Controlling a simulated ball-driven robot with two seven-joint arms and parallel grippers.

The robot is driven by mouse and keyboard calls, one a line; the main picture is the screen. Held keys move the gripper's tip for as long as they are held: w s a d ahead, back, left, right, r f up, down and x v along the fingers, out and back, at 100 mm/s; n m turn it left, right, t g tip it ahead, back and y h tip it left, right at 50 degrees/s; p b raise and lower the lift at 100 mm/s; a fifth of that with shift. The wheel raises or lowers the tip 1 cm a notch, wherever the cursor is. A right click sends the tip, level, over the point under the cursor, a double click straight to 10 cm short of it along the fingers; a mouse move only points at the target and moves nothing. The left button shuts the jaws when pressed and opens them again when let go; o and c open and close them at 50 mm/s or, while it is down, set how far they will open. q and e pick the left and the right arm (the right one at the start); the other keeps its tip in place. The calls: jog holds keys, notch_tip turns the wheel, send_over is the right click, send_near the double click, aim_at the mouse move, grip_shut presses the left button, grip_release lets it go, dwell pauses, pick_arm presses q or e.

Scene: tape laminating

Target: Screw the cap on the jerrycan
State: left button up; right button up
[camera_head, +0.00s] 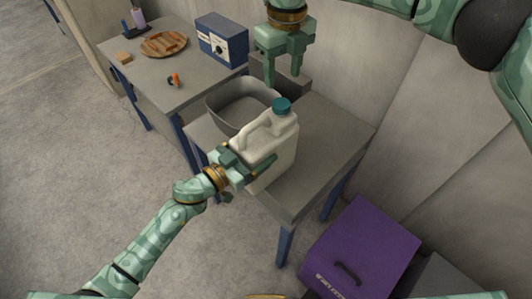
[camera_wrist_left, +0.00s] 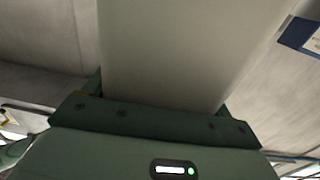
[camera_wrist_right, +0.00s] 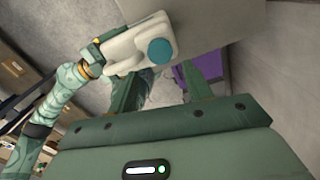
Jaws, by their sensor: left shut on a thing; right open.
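The white jerrycan (camera_head: 281,147) stands on the near table, tilt not clear. The teal cap (camera_head: 282,105) sits on its neck; whether it is tight cannot be told. The cap also shows from above in the right wrist view (camera_wrist_right: 160,51). My left gripper (camera_head: 246,166) is shut on the jerrycan's body from the lower left. In the left wrist view the pale jerrycan wall (camera_wrist_left: 180,50) fills the space between the fingers. My right gripper (camera_head: 283,80) points down, open and empty, above and a little behind the cap, apart from it.
A grey basin (camera_head: 228,112) stands behind the jerrycan on the near table (camera_head: 330,140). The far table holds a blue box (camera_head: 222,40), a round wooden board (camera_head: 163,44) and a small orange item (camera_head: 173,79). A purple case (camera_head: 362,250) is at the lower right.

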aim_at(281, 103)
jog(key=shift+n, duration=1.1)
jog(key=shift+f, duration=4.05)
jog(key=c, duration=0.8)
jog(key=o, duration=1.2)
jog(key=shift+c, duration=0.2)
